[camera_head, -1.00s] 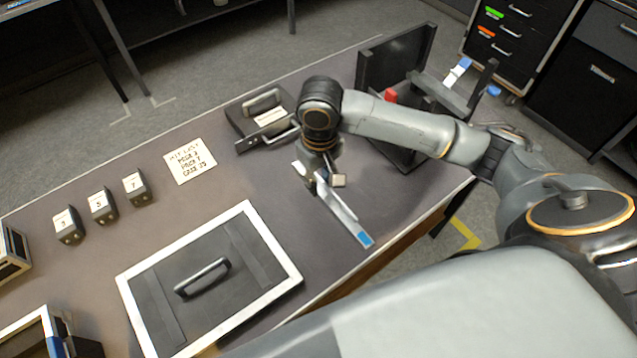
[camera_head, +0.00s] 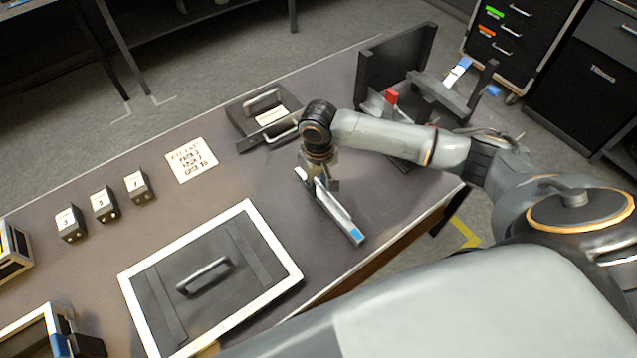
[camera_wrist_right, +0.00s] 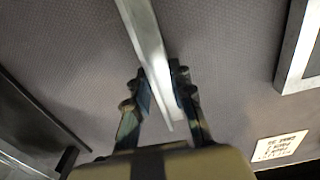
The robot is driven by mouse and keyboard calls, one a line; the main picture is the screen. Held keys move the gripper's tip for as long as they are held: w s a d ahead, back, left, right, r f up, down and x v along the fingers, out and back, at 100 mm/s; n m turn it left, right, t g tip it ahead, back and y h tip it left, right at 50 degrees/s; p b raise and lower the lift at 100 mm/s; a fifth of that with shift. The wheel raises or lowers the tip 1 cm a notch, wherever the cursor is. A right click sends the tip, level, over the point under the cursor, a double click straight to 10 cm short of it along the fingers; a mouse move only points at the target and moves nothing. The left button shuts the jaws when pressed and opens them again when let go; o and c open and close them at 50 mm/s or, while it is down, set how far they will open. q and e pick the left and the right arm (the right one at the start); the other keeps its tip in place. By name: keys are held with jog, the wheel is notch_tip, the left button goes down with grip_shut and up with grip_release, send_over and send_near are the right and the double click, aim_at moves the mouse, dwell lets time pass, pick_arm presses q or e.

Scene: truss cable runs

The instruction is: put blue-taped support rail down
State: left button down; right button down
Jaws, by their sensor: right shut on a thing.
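The support rail (camera_head: 340,214) is a thin silvery bar with blue tape (camera_head: 357,235) on its near end. It slants over the right part of the table, its taped end towards the front edge. My right gripper (camera_head: 322,182) points down and is shut on the rail near its far end. In the right wrist view the rail (camera_wrist_right: 145,35) runs between the two fingers (camera_wrist_right: 161,88). The rail is at or just above the table top; I cannot tell whether it touches. My left gripper is in neither view.
A white-framed dark panel with a handle (camera_head: 207,276) lies left of the rail. A handled black tray (camera_head: 252,134) and a dark rack (camera_head: 395,62) with red and blue parts stand behind. A paper list (camera_head: 192,160) and numbered blocks (camera_head: 102,206) are at left. Table around the rail is clear.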

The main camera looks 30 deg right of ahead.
aim_at(319, 191)
jog(key=c, duration=1.2)
grip_release()
jog(key=shift+f, duration=0.1)
jog(key=shift+o, duration=0.2)
notch_tip(319, 191, up, 12)
jog(key=shift+r+b, duration=0.2)
jog(key=shift+b, duration=0.1)
jog(key=shift+s+f, duration=0.1)
jog(key=shift+f, duration=0.05)
